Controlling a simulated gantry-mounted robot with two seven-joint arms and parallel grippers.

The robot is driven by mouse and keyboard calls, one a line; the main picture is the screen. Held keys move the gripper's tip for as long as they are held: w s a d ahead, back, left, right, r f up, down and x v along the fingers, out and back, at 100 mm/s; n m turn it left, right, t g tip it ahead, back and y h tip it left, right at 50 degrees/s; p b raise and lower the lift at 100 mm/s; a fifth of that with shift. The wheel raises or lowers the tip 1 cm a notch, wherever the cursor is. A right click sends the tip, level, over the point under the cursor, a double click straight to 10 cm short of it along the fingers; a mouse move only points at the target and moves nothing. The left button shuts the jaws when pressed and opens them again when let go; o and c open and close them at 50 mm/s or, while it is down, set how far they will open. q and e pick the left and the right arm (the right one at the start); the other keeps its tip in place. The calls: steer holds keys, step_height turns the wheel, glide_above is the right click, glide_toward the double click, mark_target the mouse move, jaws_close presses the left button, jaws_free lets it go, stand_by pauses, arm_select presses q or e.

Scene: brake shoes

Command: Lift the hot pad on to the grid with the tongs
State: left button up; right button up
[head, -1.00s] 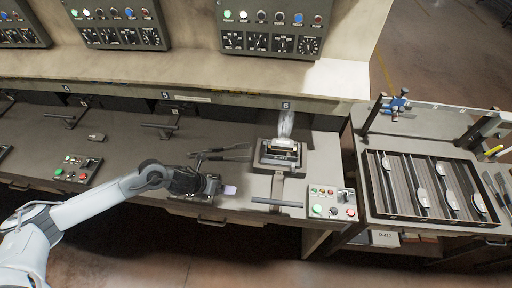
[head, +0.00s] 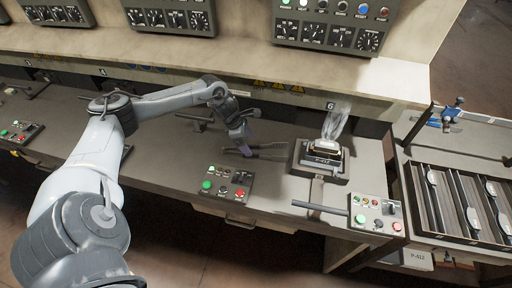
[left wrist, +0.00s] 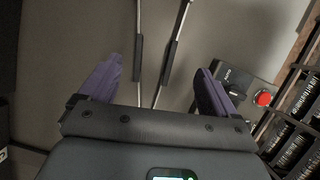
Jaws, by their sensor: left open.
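The tongs (head: 268,150) lie on the bench left of the press, two thin arms with dark grips. My left gripper (head: 243,142) is over their handle end, fingers pointing down. In the left wrist view the purple fingers (left wrist: 158,75) are open, with the tongs' two arms (left wrist: 155,55) running between them, apart from both fingers. The hot pad (head: 326,144) appears as a pale piece on the press (head: 320,172), with smoke rising above it. My right gripper is out of view.
A blue clamp fixture (head: 449,116) stands behind the grid. The overhanging panel shelf limits room at the back.

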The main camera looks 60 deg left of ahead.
mark_target(253, 148)
arm_select(q)
steer(key=shift+a+p+x, duration=0.15)
steer(key=shift+p+x, duration=0.05)
steer(key=shift+x, duration=1.2)
steer(key=shift+a+p+x, duration=0.1)
steer(key=shift+p+x, duration=0.05)
steer(key=shift+x, duration=1.25)
steer(key=shift+w, duration=0.2)
steer(key=shift+c, duration=0.5)
jaws_close()
